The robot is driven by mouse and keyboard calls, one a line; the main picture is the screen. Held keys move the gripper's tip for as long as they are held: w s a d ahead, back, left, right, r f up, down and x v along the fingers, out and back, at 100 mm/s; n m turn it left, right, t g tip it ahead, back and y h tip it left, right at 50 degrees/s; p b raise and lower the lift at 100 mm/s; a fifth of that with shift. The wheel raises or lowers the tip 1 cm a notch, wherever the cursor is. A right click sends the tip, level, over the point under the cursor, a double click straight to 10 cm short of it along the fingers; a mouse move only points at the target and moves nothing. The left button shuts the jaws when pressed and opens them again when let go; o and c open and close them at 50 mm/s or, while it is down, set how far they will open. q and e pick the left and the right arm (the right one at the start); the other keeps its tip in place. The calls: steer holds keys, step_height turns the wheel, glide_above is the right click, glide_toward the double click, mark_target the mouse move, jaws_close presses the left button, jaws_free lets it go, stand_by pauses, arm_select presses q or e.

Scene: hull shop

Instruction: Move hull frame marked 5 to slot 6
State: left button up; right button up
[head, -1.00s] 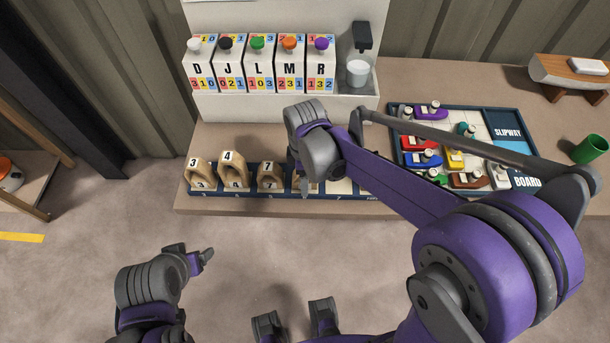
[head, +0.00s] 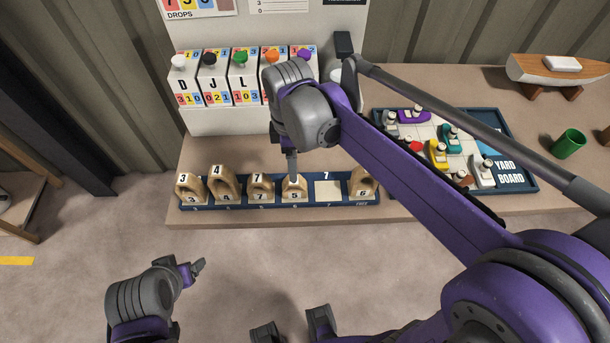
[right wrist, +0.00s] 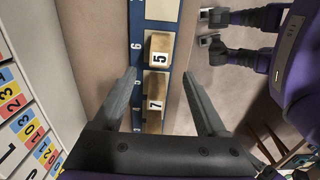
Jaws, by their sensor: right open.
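The hull frame marked 5 (head: 294,189) is a pale wooden arch standing upright in the blue rack (head: 240,203), in the fourth place from the left. In the right wrist view this frame (right wrist: 159,52) stands beside the rack label 6. My right gripper (head: 291,172) is over it; in the wrist view the open fingers (right wrist: 160,75) are apart on either side, with nothing gripped. The frame's upper part is partly hidden by a finger in the head view. My left gripper (head: 194,270) is low at the left, away from the rack; its opening is unclear.
Frames marked 3 (head: 190,188), 4 (head: 226,184) and 7 (head: 260,187) stand left of it. An empty place (head: 328,188) is to its right, then frame 6 (head: 362,184). Lettered dispensers (head: 212,78) stand behind; the yard board (head: 500,135) lies right, under my arm.

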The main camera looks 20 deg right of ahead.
steer(key=s+d+f+m+t, duration=0.2)
steer(key=s+d+f+m, duration=0.1)
steer(key=s+m, duration=0.4)
steer(key=s+d+f+m+t, duration=0.3)
steer(key=s+m, duration=0.4)
steer(key=shift+s+d+f+m, duration=0.3)
steer(key=shift+d+f+m, duration=0.05)
steer(key=shift+f+m, duration=0.05)
stand_by(0.6)
